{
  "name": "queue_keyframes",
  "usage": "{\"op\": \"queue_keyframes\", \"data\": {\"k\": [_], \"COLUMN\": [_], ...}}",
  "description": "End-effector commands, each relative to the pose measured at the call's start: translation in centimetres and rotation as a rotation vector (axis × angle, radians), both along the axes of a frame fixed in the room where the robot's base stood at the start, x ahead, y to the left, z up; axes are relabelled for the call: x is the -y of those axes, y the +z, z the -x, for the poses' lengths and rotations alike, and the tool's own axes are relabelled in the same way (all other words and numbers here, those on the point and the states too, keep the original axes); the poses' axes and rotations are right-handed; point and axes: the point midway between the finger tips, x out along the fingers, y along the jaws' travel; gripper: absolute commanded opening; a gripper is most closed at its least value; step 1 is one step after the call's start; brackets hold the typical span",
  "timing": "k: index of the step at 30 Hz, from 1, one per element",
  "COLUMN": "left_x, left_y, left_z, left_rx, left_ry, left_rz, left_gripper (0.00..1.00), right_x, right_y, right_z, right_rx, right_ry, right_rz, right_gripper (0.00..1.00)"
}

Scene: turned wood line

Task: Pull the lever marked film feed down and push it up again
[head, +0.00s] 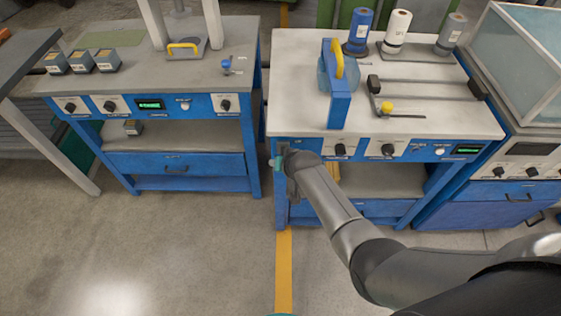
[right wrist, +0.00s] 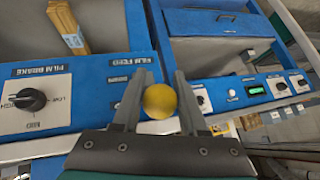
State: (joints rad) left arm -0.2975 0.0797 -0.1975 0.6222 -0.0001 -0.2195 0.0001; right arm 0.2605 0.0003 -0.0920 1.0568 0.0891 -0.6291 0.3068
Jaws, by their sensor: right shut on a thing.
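My right gripper (head: 280,163) is at the left end of the front panel of the right-hand workbench (head: 412,152). In the right wrist view my right gripper (right wrist: 160,95) has its two fingers on either side of a round yellow knob (right wrist: 160,101) and is shut on it. The knob is beside the label film feed (right wrist: 118,62), so it appears to be that lever's knob. The lever's shaft is hidden, and I cannot tell how far up or down it stands. In the head view my wrist hides the knob. My left gripper is not in view.
A black film brake dial (right wrist: 30,99) is beside the label. On the bench top are a blue dispenser with a yellow handle (head: 339,58), a yellow-knobbed rod (head: 386,107) and several rolls (head: 397,30). A second bench (head: 150,75) stands left, across a floor gap.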

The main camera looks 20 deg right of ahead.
Motion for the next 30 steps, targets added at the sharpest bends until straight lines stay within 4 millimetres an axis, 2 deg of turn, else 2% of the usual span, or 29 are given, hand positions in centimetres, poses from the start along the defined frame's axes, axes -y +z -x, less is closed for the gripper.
{"op": "queue_keyframes", "data": {"k": [1,15,16,24,30], "left_x": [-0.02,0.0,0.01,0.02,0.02], "left_y": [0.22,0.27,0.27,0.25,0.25], "left_z": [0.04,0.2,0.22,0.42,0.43], "left_rx": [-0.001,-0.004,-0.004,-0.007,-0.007], "left_ry": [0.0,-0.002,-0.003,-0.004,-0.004], "left_rz": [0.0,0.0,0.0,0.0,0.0], "left_gripper": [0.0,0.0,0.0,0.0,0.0], "right_x": [0.01,-0.01,-0.01,-0.02,-0.02], "right_y": [0.69,0.78,0.78,0.5,0.37], "right_z": [-0.51,-0.62,-0.63,-0.37,-0.25], "right_rx": [0.017,0.02,0.02,0.012,0.008], "right_ry": [0.0,0.0,0.0,0.0,0.0], "right_rz": [0.0,-0.001,-0.001,-0.001,-0.001], "right_gripper": [0.0,0.0,0.43,0.71,0.71]}}
